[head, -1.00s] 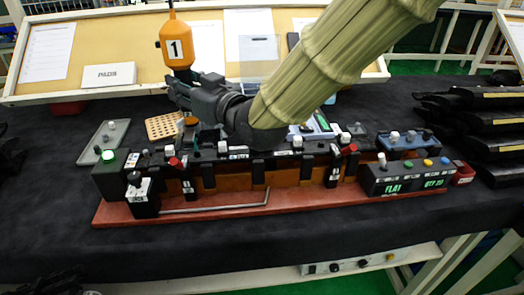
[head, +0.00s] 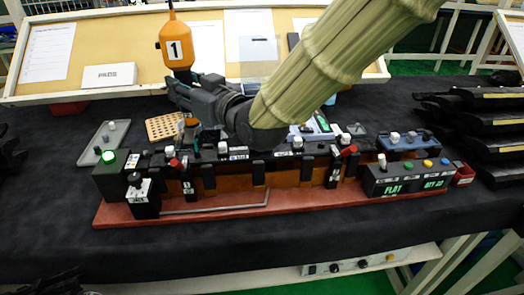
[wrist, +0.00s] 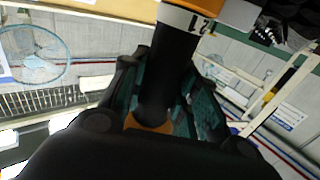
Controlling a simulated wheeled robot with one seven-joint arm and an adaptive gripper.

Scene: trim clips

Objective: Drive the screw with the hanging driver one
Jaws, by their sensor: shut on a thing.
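The hanging driver marked 1 (head: 174,48) is orange with a white label and hangs upright above the back left of the fixture. My gripper (head: 181,92) is shut on the driver's dark lower shaft. In the wrist view the dark shaft of the driver (wrist: 168,80) stands between my gripper's fingers (wrist: 160,110). The driver's orange ring shows below my fingers. The black fixture on its red base (head: 230,207) lies in front. The driver's tip and any screw under it are hidden or too small to tell.
A perforated tan tray (head: 161,127) and a grey tray (head: 104,143) stand behind the fixture on the left. A control box with green displays (head: 405,179) is at the right end.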

